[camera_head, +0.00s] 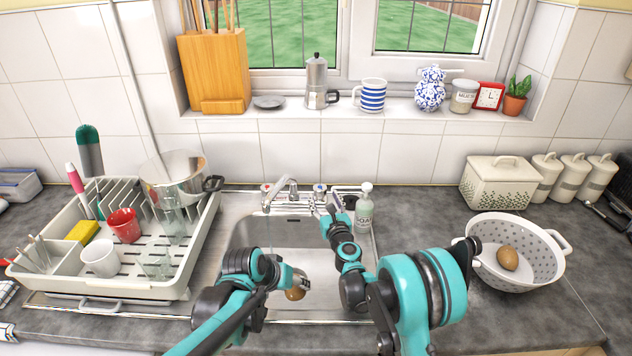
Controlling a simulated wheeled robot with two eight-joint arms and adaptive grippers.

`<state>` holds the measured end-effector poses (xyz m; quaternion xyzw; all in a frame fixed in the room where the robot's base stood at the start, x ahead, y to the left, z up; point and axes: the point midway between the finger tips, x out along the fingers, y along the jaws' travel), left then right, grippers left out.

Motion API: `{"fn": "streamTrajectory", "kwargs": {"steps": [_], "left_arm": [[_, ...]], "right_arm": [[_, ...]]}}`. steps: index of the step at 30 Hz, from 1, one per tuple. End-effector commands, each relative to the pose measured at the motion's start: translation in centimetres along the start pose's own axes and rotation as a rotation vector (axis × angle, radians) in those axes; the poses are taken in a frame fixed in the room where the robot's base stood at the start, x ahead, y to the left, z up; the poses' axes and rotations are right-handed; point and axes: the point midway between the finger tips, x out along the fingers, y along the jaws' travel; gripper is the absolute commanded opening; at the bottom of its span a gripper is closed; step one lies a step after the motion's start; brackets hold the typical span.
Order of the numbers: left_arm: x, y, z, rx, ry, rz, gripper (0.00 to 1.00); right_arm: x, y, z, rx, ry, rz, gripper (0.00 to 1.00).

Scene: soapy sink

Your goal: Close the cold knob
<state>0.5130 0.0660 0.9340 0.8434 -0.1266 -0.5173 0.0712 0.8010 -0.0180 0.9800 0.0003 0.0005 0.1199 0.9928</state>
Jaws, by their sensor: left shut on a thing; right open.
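The tap (286,192) stands at the back edge of the sink (240,232), with a knob on each side of its spout. The cold knob (320,189), the right one with a blue mark, sits right behind my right gripper (325,206). My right gripper is open close in front of this knob; I cannot tell whether it touches it. The other knob (265,187) has a reddish mark. My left gripper (289,281) is shut on a brown potato (295,293) low in the front of the sink. My gripper and arm hide part of the potato.
A soap bottle (364,208) stands just right of the tap, close to my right gripper. A dish rack (190,262) with cups and a pot (180,175) fills the left counter. A white colander (545,270) with another potato (507,258) stands on the right.

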Motion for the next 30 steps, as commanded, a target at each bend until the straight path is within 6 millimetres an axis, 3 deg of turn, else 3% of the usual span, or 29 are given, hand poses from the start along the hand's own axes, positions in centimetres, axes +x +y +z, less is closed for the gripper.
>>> {"fn": "streamTrajectory", "kwargs": {"steps": [9,15,27,28,30], "left_arm": [[1.3,-0.4,0.7,0.0,0.0,0.0,0.12],[1.8,-0.5,1.0,0.0,0.0,0.0,0.12],[1.9,-0.6,1.0,0.0,0.0,0.0,0.12],[1.9,-0.6,1.0,0.0,0.0,0.0,0.12],[1.9,-0.6,1.0,0.0,0.0,0.0,0.12]], "right_arm": [[6.6,0.0,-0.2,0.0,0.0,0.001,0.57],[9.4,0.0,-0.1,0.0,-0.001,0.0,0.57],[10.3,0.0,0.1,0.0,-0.001,0.0,0.57],[10.3,0.0,0.1,0.0,-0.001,0.0,0.55],[10.3,0.0,0.1,0.0,-0.001,0.0,0.36]]}}
